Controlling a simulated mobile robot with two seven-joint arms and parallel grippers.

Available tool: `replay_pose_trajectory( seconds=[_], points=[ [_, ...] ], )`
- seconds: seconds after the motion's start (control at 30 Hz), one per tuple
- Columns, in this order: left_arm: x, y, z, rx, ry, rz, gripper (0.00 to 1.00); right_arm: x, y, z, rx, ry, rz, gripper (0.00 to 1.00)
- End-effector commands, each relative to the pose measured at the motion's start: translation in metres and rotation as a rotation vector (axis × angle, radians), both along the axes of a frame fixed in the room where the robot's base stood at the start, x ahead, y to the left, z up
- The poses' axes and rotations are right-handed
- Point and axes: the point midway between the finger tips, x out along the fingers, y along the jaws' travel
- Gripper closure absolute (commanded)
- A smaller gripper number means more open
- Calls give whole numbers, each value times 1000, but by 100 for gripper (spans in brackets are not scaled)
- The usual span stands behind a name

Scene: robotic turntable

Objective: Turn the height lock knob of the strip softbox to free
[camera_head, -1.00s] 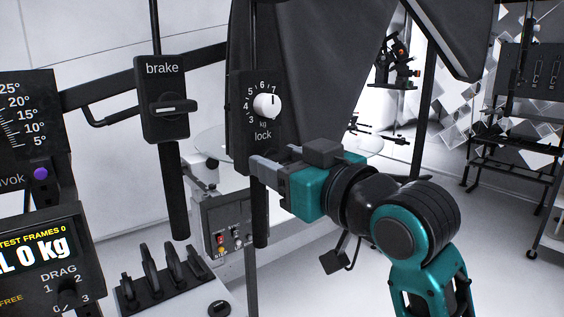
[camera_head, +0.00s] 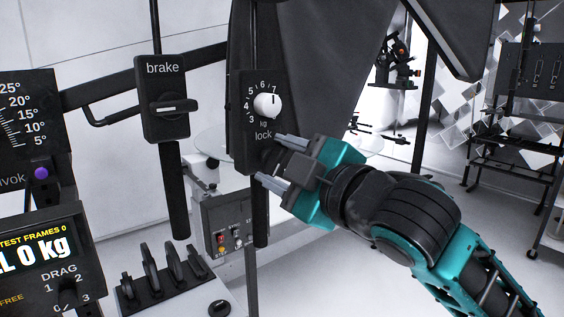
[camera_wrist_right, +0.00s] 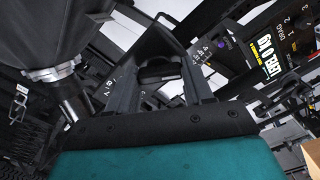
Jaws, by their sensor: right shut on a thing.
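The black lock housing (camera_head: 241,145) stands on a dark post, with a white kg dial (camera_head: 266,105) above the word "lock". My right gripper (camera_head: 270,158) is just below that word, with one finger above the other. It is shut on a dark lock knob, which my fingers largely hide in the head view. In the right wrist view the knob (camera_wrist_right: 158,71) shows between my fingers. I cannot read its setting. A large dark softbox (camera_head: 330,60) hangs behind the housing. My left gripper is not in view.
A brake box (camera_head: 165,125) with its own lever is left of the lock housing. A display panel (camera_head: 45,250) with a drag knob is at lower left. A row of black levers (camera_head: 160,275) stands below. Open floor lies at lower right.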

Motion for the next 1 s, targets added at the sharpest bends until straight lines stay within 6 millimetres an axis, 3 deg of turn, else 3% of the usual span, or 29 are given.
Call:
replay_pose_trajectory(
  seconds=[0.5, 1.0],
  points=[
    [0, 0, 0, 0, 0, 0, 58, 0, 0, 0, -356, -260, 0, 79],
    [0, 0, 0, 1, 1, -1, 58, 0, 0, 0, -490, -358, 0, 79]
  ],
)
